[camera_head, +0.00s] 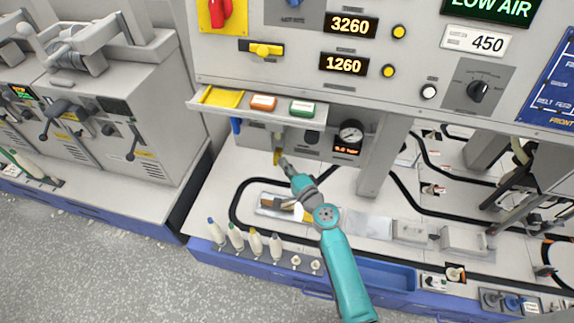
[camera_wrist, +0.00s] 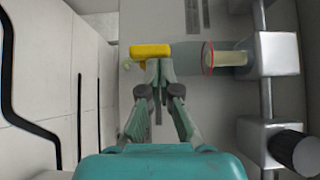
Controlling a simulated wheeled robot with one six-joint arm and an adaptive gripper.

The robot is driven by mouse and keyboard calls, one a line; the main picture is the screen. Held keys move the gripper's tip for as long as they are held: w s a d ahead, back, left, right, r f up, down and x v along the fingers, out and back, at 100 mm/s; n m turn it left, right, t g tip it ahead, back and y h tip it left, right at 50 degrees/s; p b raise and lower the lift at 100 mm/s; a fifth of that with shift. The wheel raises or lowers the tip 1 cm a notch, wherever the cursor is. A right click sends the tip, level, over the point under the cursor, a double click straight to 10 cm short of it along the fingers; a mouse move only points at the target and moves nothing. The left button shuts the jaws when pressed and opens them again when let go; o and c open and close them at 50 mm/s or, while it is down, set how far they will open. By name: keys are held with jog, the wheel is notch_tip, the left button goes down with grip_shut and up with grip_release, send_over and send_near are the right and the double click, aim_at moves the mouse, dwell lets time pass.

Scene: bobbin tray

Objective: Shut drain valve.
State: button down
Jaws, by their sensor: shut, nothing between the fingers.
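The drain valve's yellow handle (camera_wrist: 150,51) lies crosswise just beyond my fingertips in the wrist view. In the head view the yellow handle (camera_head: 276,157) hangs below the panel's ledge, at the tip of my arm. My gripper (camera_wrist: 159,66) is shut and empty, with its fingertips close together at the handle. It also shows in the head view (camera_head: 284,163). I cannot tell whether the fingertips touch the handle. A clear cylinder with a red ring (camera_wrist: 208,58) sits to the right of the handle. The valve's body is mostly hidden.
A pressure gauge (camera_head: 351,132) with a small orange display is right of the valve. Several bobbins (camera_head: 255,243) stand along the front edge. The sign above reads LOW AIR (camera_head: 491,8).

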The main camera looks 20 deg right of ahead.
aim_at(276, 158)
jog(key=shift+a+r+n+g+h, duration=0.1)
jog(key=shift+r+n+g+h, duration=0.25)
jog(key=shift+n+g, duration=0.45)
dwell(0.9)
jog(key=shift+w+a+r+n+g, duration=0.2)
jog(key=shift+r+n+g, duration=0.15)
jog(key=shift+n+g, duration=0.35)
jog(key=n+g+h, duration=0.1)
jog(key=a+r+n+g+h, duration=0.1)
jog(key=shift+w+g, duration=0.4)
jog(key=shift+w+a+r+n+g+h, duration=0.1)
jog(key=shift+w+a+n+g+h, duration=0.1)
jog(key=shift+n+g+h, duration=0.2)
jog(key=shift+w+a+r+n+g+h, duration=0.15)
jog(key=shift+n+g+h, duration=0.15)
jog(key=shift+g+h, duration=0.15)
jog(key=h, duration=0.1)
jog(key=n+g+h, duration=0.1)
jog(key=a+n+g, duration=0.1)
jog(key=shift+w+a+f+g+h, duration=0.1)
jog(key=shift+w+f+g+h, duration=0.2)
jog(key=shift+h, duration=0.1)
jog(key=shift+w+a, duration=0.1)
jog(key=shift+a, duration=0.05)
jog(key=shift+r, duration=0.1)
